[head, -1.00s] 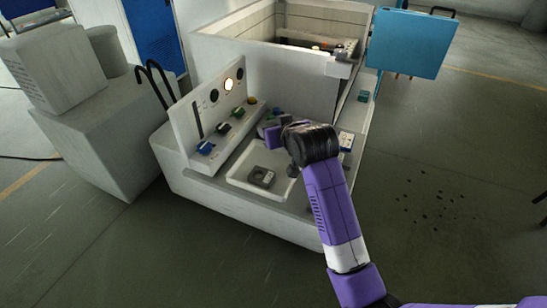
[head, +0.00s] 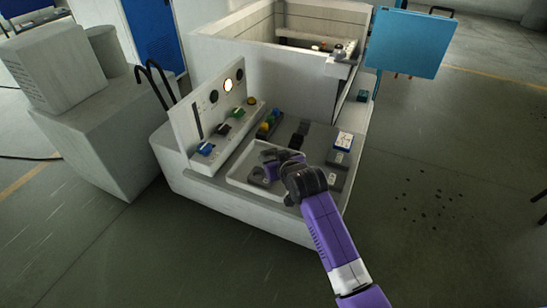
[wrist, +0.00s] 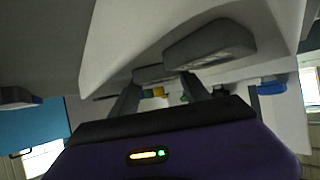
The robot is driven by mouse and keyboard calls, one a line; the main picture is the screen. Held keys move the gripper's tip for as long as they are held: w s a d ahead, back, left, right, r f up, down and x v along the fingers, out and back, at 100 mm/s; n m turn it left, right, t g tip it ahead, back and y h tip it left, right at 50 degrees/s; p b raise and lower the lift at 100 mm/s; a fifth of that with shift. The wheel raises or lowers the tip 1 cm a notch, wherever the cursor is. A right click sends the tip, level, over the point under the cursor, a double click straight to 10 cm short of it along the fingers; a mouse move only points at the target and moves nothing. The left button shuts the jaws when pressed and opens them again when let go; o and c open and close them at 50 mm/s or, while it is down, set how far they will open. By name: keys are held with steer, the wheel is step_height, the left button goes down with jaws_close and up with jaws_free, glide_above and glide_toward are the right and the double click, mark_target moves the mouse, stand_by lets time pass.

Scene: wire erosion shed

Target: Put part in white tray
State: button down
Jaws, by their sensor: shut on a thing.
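The white tray (head: 236,180) lies on the machine's front ledge, below the knob panel. A dark grey part (head: 257,177) is in the tray at its left side. It appears as a rounded grey block (wrist: 210,43) in the wrist view. My gripper (head: 270,165) is over the tray, beside that block. In the wrist view my gripper (wrist: 160,80) has its two dark fingers on either side of a small grey part (wrist: 154,74), shut on it. Its full shape and whether it touches the tray are hidden.
A panel with coloured knobs (head: 206,148) rises at the tray's left. Behind the tray are dark blocks (head: 298,135). A white-and-blue box (head: 343,140) and grey blocks (head: 335,181) stand at the right. The open machine tank (head: 300,65) is behind.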

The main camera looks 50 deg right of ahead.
steer(key=c, duration=0.8)
jaws_free()
steer(key=shift+f, duration=0.15)
